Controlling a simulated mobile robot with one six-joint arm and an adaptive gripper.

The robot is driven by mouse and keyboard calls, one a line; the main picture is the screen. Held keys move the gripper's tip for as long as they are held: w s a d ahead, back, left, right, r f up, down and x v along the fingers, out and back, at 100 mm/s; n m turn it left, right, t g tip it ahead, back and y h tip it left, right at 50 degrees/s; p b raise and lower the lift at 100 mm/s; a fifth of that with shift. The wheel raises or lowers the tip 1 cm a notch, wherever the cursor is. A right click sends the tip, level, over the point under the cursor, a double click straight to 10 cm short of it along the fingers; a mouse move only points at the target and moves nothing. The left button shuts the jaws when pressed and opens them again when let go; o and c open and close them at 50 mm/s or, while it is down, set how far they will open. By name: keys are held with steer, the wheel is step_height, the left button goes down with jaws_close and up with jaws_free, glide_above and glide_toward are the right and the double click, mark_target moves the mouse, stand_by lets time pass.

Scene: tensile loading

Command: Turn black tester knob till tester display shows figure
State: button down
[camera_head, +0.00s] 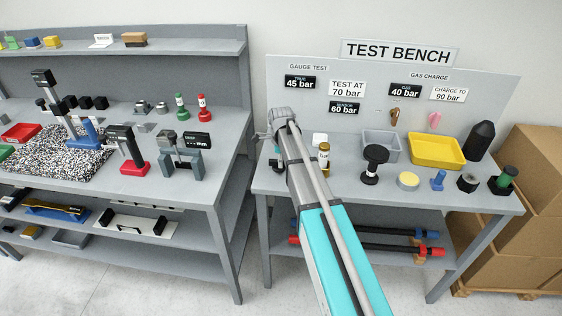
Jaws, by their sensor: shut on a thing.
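My gripper (270,138) is at the left end of the test bench, under the GAUGE TEST heading. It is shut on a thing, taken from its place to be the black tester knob. My gripper and arm hide the knob, so its angle cannot be told. The black TRUE display (300,83) on the back panel reads 45 bar. The white card (347,88) beside it says TEST AT 70 bar. The SENSOR display (344,108) reads 60 bar.
A brass-coloured fitting (324,158) stands just right of my arm. A black round-topped stand (374,160), a grey tray (381,146) and a yellow tray (437,151) are farther right. The GAS display (405,90) reads 40 bar. Another workbench (225,140) stands left.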

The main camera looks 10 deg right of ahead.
steer(key=n, duration=0.5)
steer(key=shift+w, duration=0.2)
steer(key=n, duration=0.4)
steer(key=shift+w+n, duration=0.1)
steer(key=shift+n, duration=0.2)
stand_by(0.3)
steer(key=c, duration=0.6)
jaws_free()
steer(key=shift+o, duration=0.2)
